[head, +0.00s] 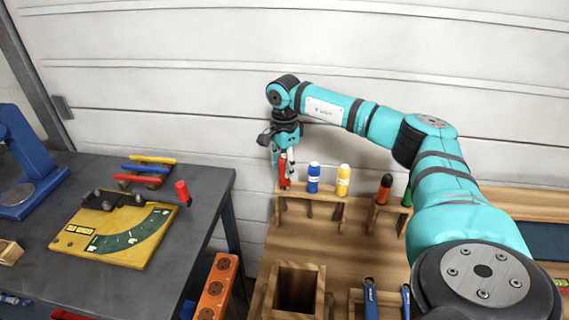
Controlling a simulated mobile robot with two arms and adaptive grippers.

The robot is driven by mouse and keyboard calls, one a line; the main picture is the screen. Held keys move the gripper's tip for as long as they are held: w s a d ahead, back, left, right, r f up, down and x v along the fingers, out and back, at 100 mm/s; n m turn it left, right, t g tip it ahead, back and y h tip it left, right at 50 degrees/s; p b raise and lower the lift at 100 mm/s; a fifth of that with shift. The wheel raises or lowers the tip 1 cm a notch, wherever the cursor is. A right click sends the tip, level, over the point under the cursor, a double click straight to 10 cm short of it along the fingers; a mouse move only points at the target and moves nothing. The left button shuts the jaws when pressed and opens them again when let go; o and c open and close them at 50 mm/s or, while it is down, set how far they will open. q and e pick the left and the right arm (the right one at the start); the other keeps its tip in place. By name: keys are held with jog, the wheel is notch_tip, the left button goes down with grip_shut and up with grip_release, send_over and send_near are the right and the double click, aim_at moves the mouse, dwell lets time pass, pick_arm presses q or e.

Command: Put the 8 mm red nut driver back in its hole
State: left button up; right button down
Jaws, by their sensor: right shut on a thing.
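My right gripper (284,158) reaches over the left end of a small wooden rack (318,199) and points down. It is shut on a red-handled driver (284,178), which looks upright. The lower end of the red handle is at the height of the rack's top board. I cannot tell whether its shaft is in a hole. A blue driver (313,179) and a yellow driver (343,181) stand upright in the same rack, to the right of the red one. Size marks are too small to read. My left gripper is not in view.
A second rack (377,213) holds an orange-black driver (384,188) and a green one. An open wooden box (296,290) stands in front. The grey table (200,240) at left bears a yellow gauge plate (115,233) and a red cylinder (183,193).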

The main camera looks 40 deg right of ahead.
aim_at(285, 156)
jog(key=shift+f, duration=0.8)
dwell(0.5)
jog(key=c, duration=0.9)
grip_release()
jog(key=shift+o, duration=0.4)
jog(key=shift+o, duration=1.3)
jog(key=shift+r+p, duration=2.45)
jog(key=shift+r, duration=1.1)
